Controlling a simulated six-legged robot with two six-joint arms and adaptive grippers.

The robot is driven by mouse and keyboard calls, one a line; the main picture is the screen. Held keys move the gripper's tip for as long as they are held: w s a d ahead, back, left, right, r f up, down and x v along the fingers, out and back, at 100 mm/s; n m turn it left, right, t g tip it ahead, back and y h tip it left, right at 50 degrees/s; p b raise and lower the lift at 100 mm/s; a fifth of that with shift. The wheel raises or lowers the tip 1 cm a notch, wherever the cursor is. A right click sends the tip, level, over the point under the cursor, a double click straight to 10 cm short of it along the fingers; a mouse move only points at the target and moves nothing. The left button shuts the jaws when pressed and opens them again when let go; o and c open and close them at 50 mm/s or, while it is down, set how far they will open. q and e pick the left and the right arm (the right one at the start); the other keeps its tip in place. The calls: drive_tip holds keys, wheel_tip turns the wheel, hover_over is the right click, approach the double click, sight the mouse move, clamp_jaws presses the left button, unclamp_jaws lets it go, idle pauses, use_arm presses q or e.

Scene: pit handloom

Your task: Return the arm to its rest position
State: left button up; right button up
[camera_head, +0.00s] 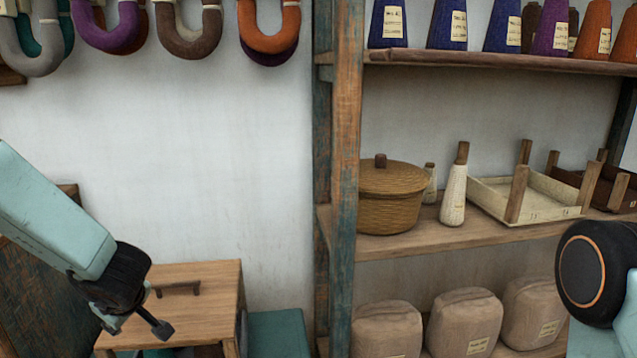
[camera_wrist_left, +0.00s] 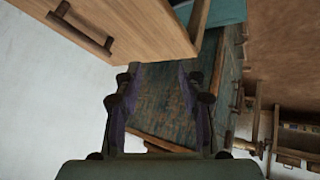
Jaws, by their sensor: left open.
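My left arm comes in from the left in the head view. Its gripper (camera_head: 135,328) hangs in front of the small wooden table or cabinet (camera_head: 215,300). In the left wrist view the fingers of my left gripper (camera_wrist_left: 165,90) are apart with nothing between them. Behind them is a dark blue-green worn wooden panel (camera_wrist_left: 165,105). My right arm shows only as a dark round joint at the right edge of the head view; its gripper is out of view.
A wooden shelf (camera_head: 345,190) holds a lidded basket (camera_head: 390,205), a white bottle-shaped piece (camera_head: 454,195), a pale tray (camera_head: 550,200), thread cones (camera_head: 449,25) and wrapped bundles (camera_head: 466,322). Yarn hanks (camera_head: 190,40) hang on the wall. A dark handle (camera_wrist_left: 80,35) is close by the left gripper.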

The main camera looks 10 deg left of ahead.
use_arm(q)
drive_tip(key=s+d+f+m+h, duration=0.4)
drive_tip(key=s+d+f+m, duration=0.55)
drive_tip(key=d+f, duration=0.3)
drive_tip(key=s+d+f+m+g, duration=0.1)
drive_tip(key=s+d+f+m, duration=0.1)
drive_tip(key=s, duration=0.5)
drive_tip(key=s+d+f+m+g+h, duration=0.1)
drive_tip(key=s+d+f+g, duration=0.1)
drive_tip(key=s+f, duration=0.2)
drive_tip(key=s+d+f+m+g+h, duration=0.1)
drive_tip(key=s+d+f+m+g, duration=0.1)
drive_tip(key=s, duration=0.8)
drive_tip(key=shift+s+d+f+m, duration=0.3)
drive_tip(key=shift+d+f, duration=0.25)
drive_tip(key=shift+f, duration=0.3)
drive_tip(key=shift+w, duration=0.1)
